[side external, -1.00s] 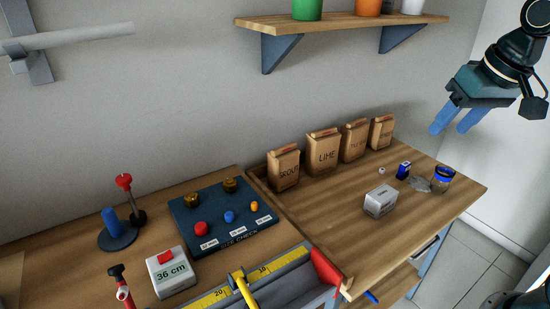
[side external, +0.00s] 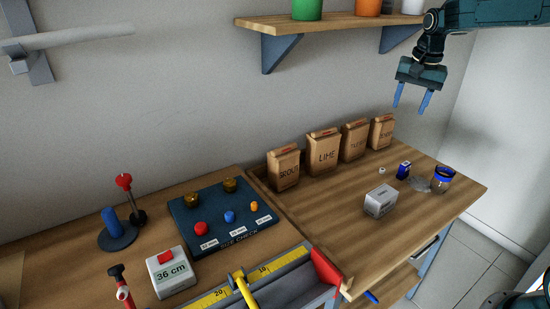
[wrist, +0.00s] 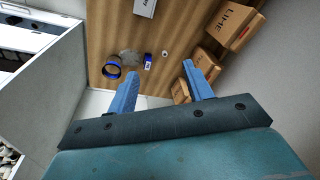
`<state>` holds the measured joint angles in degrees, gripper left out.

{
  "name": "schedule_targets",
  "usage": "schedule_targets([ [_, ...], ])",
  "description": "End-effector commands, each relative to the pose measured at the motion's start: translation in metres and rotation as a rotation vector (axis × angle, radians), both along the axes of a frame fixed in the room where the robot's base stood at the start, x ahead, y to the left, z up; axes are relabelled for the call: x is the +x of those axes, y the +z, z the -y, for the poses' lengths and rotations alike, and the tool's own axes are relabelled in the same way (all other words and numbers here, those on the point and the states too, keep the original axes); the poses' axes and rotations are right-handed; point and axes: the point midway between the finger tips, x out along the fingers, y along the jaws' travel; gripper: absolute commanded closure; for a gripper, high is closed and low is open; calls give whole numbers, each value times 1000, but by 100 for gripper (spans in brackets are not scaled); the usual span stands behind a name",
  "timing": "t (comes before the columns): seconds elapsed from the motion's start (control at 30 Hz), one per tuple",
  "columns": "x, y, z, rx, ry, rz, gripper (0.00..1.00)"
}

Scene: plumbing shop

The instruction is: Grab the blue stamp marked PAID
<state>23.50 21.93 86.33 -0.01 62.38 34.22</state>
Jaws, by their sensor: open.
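A small blue block with a white label (side external: 403,170), which looks like the stamp, stands on the right part of the wooden bench. Its lettering is too small to read. It also shows in the wrist view (wrist: 148,61), ahead of and between my fingers. My gripper (side external: 412,104) is open and empty, pointing down, well above the bench and the block. Its two blue fingers show in the wrist view (wrist: 160,82), spread apart.
A blue-banded jar (side external: 443,179) and a grey patch (side external: 420,184) lie right of the block. A small white ring (side external: 382,170) and white box (side external: 380,201) are left. Paper bags (side external: 323,151) line the wall. A shelf (side external: 340,24) hangs above.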

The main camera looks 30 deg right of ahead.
Motion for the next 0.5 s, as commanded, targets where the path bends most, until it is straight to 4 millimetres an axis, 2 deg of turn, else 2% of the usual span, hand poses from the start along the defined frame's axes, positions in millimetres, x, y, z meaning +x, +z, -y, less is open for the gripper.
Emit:
schedule_targets([
  [0.03, 7, -11, 13, 9, -36, -11, 49],
  [0.2, 24, -43, 48, 33, -151, -43, 49],
  [0.5, 41, -109, 112, 74, -353, -94, 49],
])
